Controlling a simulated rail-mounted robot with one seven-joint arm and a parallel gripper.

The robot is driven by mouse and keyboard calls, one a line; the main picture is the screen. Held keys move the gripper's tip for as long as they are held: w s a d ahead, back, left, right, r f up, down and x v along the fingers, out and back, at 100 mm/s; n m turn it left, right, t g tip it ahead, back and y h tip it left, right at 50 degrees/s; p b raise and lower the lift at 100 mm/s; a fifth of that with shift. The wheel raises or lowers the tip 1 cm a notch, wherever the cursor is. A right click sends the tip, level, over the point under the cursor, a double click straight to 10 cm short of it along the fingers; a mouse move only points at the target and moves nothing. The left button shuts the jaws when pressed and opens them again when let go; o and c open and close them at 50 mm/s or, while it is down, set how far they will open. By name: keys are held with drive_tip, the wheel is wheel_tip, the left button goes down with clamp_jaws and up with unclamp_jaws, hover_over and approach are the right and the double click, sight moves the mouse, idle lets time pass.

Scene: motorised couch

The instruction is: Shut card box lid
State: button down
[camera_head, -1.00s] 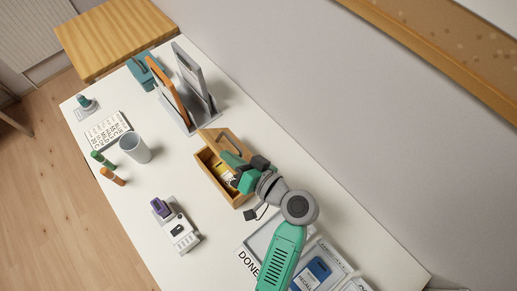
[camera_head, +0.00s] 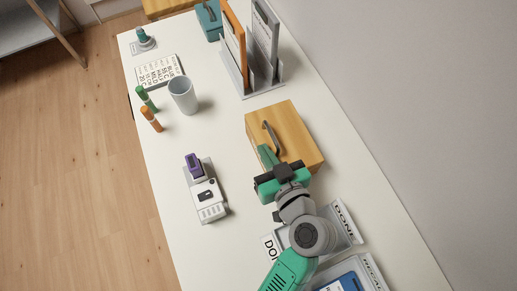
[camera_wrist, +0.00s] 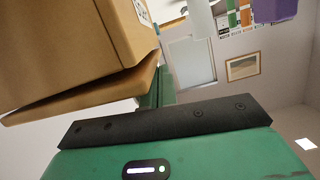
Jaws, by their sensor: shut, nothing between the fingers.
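The wooden card box (camera_head: 314,164) stands on the white table in the head view. Its lid (camera_head: 290,128) lies down over the top, with a dark curved handle (camera_head: 270,138) on it. In the wrist view, which looks upside down, the lid (camera_wrist: 85,97) sits slightly tilted against the box (camera_wrist: 80,40), with a narrow dark wedge between them. My gripper (camera_head: 266,155) is shut and empty at the lid's near left part, close to the handle. Its green fingers (camera_wrist: 152,92) pass beside the lid's edge. I cannot tell if they touch it. The box's inside is hidden.
Grey and orange upright panels in a rack (camera_head: 255,85) stand behind the box. A white device with a purple top (camera_head: 205,195) is to the left. A grey cup (camera_head: 183,97) and markers (camera_head: 149,115) stand farther left. Trays (camera_head: 345,225) lie near right. Table between device and box is clear.

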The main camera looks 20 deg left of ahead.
drive_tip(key=shift+f, duration=0.3)
drive_tip(key=shift+s, duration=0.15)
idle(0.3)
drive_tip(key=p+v, duration=0.1)
drive_tip(key=v, duration=0.9)
drive_tip(key=shift+a, duration=0.1)
drive_tip(key=w+d+r+m+t+h+p, duration=0.15)
drive_tip(key=w+r+t+h, duration=0.35)
drive_tip(key=r, duration=0.9)
drive_tip(key=w+r+m+t+h, duration=0.25)
drive_tip(key=w+r, duration=0.35)
drive_tip(key=r, duration=0.8)
drive_tip(key=s+r+m+t+h+p, duration=0.15)
drive_tip(key=s+r+t, duration=0.25)
drive_tip(key=r, duration=0.7)
drive_tip(key=s+r+m+t+h+p, duration=0.1)
drive_tip(key=s+r+m+t+h, duration=0.25)
drive_tip(key=r, duration=0.75)
wheel_tip(320, 180, up, 35)
drive_tip(key=w+y+p, duration=0.1)
drive_tip(key=p, duration=3.4)
drive_tip(key=shift+d+n+y+p, duration=0.2)
drive_tip(key=shift+n+y+p, duration=0.1)
drive_tip(key=shift+y+p, duration=0.1)
